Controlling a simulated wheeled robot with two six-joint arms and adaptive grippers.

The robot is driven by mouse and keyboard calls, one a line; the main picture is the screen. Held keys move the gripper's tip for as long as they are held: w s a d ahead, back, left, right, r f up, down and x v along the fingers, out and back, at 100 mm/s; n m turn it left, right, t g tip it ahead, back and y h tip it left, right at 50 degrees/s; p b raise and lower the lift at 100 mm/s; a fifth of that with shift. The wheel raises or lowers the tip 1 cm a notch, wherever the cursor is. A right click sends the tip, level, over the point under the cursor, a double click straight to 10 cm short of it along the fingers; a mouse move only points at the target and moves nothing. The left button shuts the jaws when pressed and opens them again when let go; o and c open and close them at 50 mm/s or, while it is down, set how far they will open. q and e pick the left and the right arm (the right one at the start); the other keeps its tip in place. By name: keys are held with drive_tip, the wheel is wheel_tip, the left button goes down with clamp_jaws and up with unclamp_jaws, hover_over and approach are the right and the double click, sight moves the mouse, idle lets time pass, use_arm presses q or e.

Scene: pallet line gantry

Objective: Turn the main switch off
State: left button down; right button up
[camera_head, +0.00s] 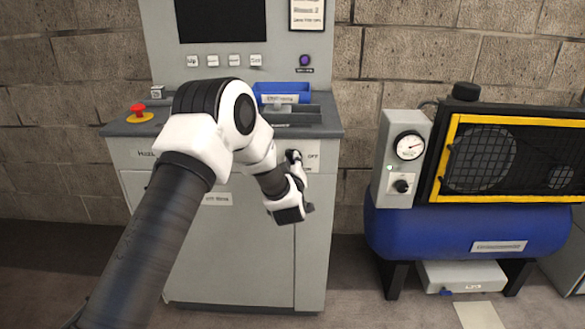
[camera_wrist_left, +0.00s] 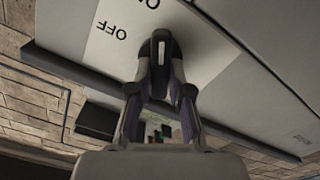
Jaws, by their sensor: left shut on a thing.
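The main switch has a dark handle (camera_wrist_left: 161,45) on a pale plate (camera_wrist_left: 205,50), with the word OFF readable beside it in the left wrist view. In the head view the plate (camera_head: 313,156) shows at the upper right of the grey cabinet's front, with OFF on its right. My left gripper (camera_wrist_left: 160,78) is shut on the handle, one finger on each side of it. In the head view my left gripper (camera_head: 295,168) is at the cabinet front and mostly hides the switch. The handle's exact angle is hard to tell. My right gripper is not in view.
The cabinet top (camera_head: 325,123) holds a red emergency button (camera_head: 138,109) at left and a blue bin (camera_head: 283,89). A purple button (camera_head: 305,60) is on the upright panel. A blue compressor (camera_head: 470,230) with a gauge (camera_head: 409,145) stands at right. Bare floor shows between them.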

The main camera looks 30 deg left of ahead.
use_arm(q)
drive_tip(key=n+b, duration=0.3)
drive_tip(key=n, duration=0.1)
drive_tip(key=shift+a+f+n+b, duration=0.1)
drive_tip(key=shift+f+n+b, duration=0.2)
drive_tip(key=shift+f+b, duration=0.1)
drive_tip(key=shift+s+n+b, duration=0.1)
drive_tip(key=shift+n+b, duration=3.4)
drive_tip(key=shift+n, duration=0.3)
drive_tip(key=c, duration=1.1)
unclamp_jaws()
drive_tip(key=shift+a, duration=0.1)
